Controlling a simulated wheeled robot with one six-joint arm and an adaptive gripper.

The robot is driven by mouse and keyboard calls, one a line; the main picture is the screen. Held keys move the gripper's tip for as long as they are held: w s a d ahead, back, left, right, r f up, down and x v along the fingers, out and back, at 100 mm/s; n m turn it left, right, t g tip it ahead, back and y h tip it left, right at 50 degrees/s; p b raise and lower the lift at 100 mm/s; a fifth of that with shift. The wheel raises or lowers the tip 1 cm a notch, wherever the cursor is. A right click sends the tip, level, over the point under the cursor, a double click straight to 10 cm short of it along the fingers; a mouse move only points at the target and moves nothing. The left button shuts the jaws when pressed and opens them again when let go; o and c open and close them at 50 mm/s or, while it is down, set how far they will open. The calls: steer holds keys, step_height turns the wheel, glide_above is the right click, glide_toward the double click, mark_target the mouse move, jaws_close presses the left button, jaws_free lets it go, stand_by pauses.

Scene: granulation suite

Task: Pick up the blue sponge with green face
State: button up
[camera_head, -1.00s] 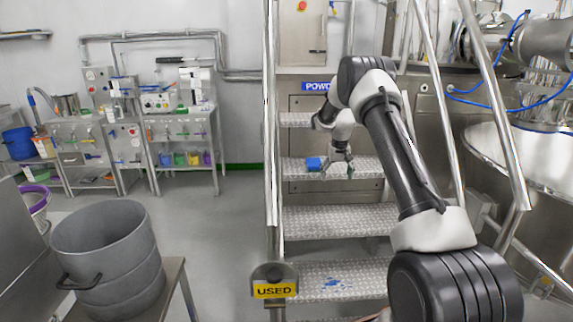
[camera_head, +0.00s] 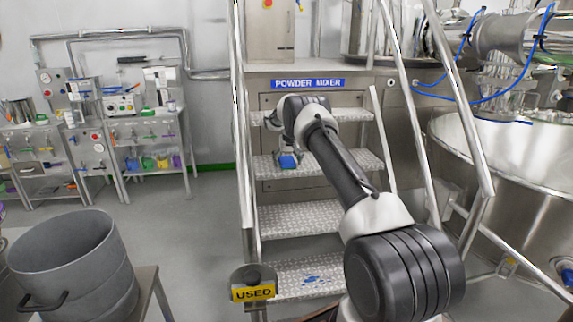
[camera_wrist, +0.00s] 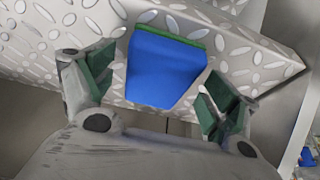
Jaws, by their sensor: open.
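The blue sponge (camera_wrist: 164,70) lies on a diamond-plate stair tread, its thin green face showing along the far edge in the wrist view. In the head view the sponge (camera_head: 288,161) is a small blue block on the second tread from the top. My gripper (camera_wrist: 152,90) is open, with one green-padded finger to the left of the sponge and the other to the right. Gaps show between both fingers and the sponge.
The metal stairs (camera_head: 300,218) have handrails (camera_head: 245,130) on both sides. A grey drum (camera_head: 75,262) is at the left, and a large steel vessel (camera_head: 500,170) at the right. Blue marks lie on a lower tread.

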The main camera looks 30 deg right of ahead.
mark_target(287, 161)
steer(key=c, duration=0.9)
steer(key=shift+r, duration=0.1)
step_height(287, 161, up, 10)
steer(key=shift+o, duration=1.3)
steer(key=c, duration=0.4)
